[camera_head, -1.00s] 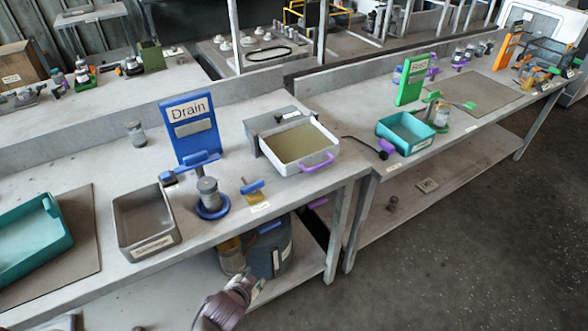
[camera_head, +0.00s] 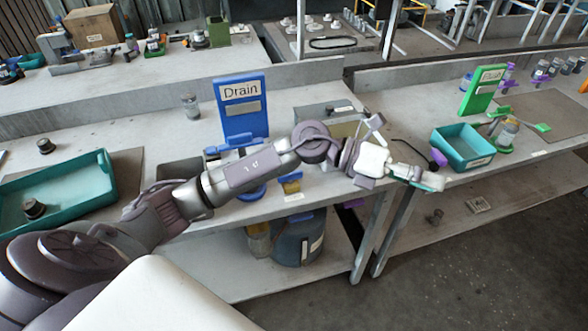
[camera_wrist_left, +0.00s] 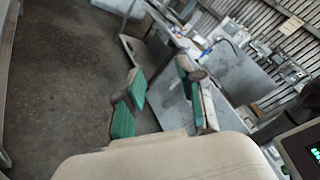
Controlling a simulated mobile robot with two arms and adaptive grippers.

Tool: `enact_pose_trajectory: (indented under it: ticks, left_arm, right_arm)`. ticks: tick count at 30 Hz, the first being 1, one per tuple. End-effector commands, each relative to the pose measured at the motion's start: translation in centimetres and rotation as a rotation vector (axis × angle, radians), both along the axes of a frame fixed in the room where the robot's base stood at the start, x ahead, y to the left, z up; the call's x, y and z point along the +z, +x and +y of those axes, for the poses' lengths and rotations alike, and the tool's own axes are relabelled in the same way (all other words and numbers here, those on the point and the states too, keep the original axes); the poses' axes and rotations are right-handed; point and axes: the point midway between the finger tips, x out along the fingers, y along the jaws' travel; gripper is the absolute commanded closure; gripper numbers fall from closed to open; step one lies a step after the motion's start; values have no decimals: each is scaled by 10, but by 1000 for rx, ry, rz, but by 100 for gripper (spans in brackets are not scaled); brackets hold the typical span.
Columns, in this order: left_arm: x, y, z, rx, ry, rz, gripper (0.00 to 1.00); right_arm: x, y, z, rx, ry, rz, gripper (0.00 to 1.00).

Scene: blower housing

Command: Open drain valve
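The blue drain panel (camera_head: 241,107), labelled "Drain", stands upright on the near bench. A blue handle-like part (camera_head: 235,142) sits at its foot. A small yellow valve-like part (camera_head: 292,184) with a blue base is at the bench's front edge, just below my left forearm; I cannot tell its position. My left arm crosses in front of the drain station and hides much of it. My left gripper (camera_head: 424,180) is out to the right, beyond the bench corner. In the left wrist view its green-padded fingers (camera_wrist_left: 160,78) are apart and empty. My right gripper is not in view.
A dark drum (camera_head: 298,240) and a yellow container (camera_head: 258,240) stand on the shelf below. A teal tray (camera_head: 60,195) lies left, and another teal bin (camera_head: 463,147) is right, near a green panel (camera_head: 482,92). Open floor (camera_head: 480,270) lies at the lower right.

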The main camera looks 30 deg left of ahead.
Motion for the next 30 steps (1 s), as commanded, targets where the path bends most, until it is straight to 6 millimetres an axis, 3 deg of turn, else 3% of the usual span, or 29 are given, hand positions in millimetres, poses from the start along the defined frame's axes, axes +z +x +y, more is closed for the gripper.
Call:
enact_pose_trajectory:
  ticks: [4,7,9,12,15,18,22,30]
  left_arm:
    - [-44,12,64,-153,536,-115,61]
    - [-60,24,136,-201,881,-103,61]
    - [-58,29,188,-209,1084,-61,61]
    - [-47,29,249,-202,1297,16,61]
    - [-35,26,286,-191,1420,82,61]
    - [-31,23,302,-188,1474,117,61]
    - [-40,22,304,-191,1481,126,61]
    - [-92,20,303,-195,1478,127,61]
  right_arm:
    - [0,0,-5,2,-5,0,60]
    - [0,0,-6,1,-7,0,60]
    - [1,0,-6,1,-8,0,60]
    - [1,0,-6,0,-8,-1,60]
    - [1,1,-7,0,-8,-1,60]
    - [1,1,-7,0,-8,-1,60]
    - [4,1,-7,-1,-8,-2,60]
    - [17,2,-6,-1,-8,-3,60]
